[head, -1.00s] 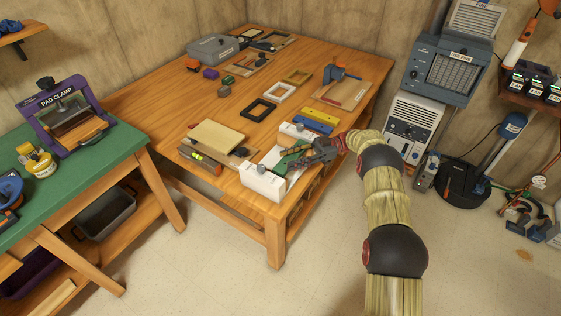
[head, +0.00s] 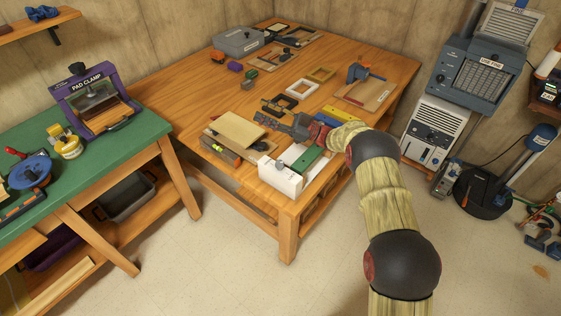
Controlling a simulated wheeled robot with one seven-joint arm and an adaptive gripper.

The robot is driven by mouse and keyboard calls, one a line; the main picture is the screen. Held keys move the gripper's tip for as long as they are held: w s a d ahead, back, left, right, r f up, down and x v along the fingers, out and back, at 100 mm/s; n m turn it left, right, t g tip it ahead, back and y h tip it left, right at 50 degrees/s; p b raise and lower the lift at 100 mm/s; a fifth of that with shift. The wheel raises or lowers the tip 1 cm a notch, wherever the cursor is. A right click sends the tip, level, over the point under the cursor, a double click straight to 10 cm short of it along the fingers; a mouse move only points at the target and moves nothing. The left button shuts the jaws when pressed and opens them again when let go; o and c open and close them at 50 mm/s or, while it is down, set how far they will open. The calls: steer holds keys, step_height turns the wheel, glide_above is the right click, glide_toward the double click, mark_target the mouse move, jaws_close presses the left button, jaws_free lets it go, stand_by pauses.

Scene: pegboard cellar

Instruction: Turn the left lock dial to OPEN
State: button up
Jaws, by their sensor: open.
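The knob may be a lock dial; no OPEN mark can be read at this size. My gripper and arm hide the second white block seen earlier behind the green strip.
The wooden table (head: 205,90) also holds a stack of boards (head: 238,130), a white frame (head: 302,88), and a grey case (head: 238,41). A green bench (head: 135,125) with a purple pad clamp (head: 92,97) stands left. Open floor lies in front.

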steer(key=a+r+m+t+h+p, duration=0.1)
steer(key=a+r+m+t+h, duration=0.1)
steer(key=a+r+m+t, duration=0.5)
steer(key=m+t+h+p, duration=0.3)
steer(key=m+t+h, duration=0.4)
steer(key=m+h, duration=1.2)
glide_toward(278, 166)
steer(key=w+a+n+h, duration=0.2)
steer(key=w+n+h, duration=0.2)
steer(key=n+h, duration=0.1)
steer(key=shift+w+d+f, duration=0.25)
steer(key=shift+w, duration=0.2)
steer(key=b+x, duration=0.1)
steer(key=x, duration=0.5)
steer(key=shift+w+b, duration=0.35)
steer(key=shift+b, duration=0.05)
steer(key=shift+c, duration=1.3)
steer(key=c, duration=0.7)
